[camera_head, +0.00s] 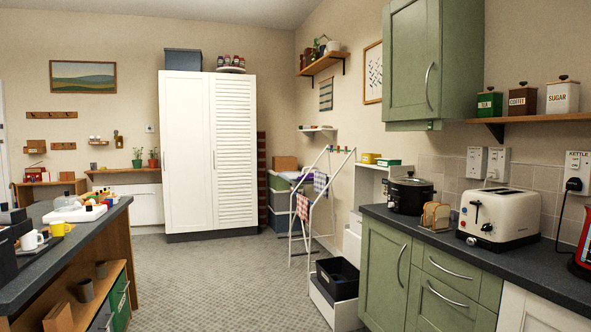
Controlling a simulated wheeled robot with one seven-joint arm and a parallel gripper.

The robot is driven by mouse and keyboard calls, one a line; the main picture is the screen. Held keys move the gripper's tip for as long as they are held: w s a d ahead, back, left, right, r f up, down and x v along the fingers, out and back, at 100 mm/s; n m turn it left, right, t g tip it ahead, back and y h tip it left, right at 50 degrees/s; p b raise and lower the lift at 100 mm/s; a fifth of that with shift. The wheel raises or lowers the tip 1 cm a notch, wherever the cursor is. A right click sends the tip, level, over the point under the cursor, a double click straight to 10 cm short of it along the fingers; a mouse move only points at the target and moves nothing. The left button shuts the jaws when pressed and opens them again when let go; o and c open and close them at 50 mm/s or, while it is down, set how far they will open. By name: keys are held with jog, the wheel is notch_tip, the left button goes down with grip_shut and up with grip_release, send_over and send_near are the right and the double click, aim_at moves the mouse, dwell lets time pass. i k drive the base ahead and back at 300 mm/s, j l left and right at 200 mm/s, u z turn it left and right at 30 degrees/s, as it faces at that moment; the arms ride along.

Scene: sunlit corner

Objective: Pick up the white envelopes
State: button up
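I cannot make out any white envelopes for certain in the head view. A small wall rack (35,146) hangs on the far left wall, and what it holds is too small to tell. A wooden desk (50,188) below it carries small items that I cannot identify. My gripper is not in view.
An island counter (60,250) with mugs stands at the left. A dark worktop (480,255) with a toaster (498,217) and a slow cooker (410,194) runs along the right. A clothes airer (322,205) and a black bin (338,278) stand near it. The grey carpet (225,270) between is clear.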

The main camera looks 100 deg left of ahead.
aim_at(47, 176)
jog(key=u, duration=4.65)
jog(key=i+j+u, duration=0.25)
jog(key=j+u, duration=0.2)
jog(key=i+j+u, duration=0.25)
jog(key=u, duration=0.2)
jog(key=i+j+u, duration=0.2)
jog(key=i+u, duration=0.55)
jog(key=u, duration=0.15)
jog(key=i+j+u, duration=0.15)
jog(key=i, duration=0.5)
jog(key=i+u, duration=0.1)
jog(key=i, duration=0.6)
jog(key=i+z, duration=0.15)
jog(key=i, duration=0.5)
jog(key=i+j+z, duration=0.2)
jog(key=i, duration=0.4)
jog(key=i+j+z, duration=0.15)
jog(key=i, duration=0.5)
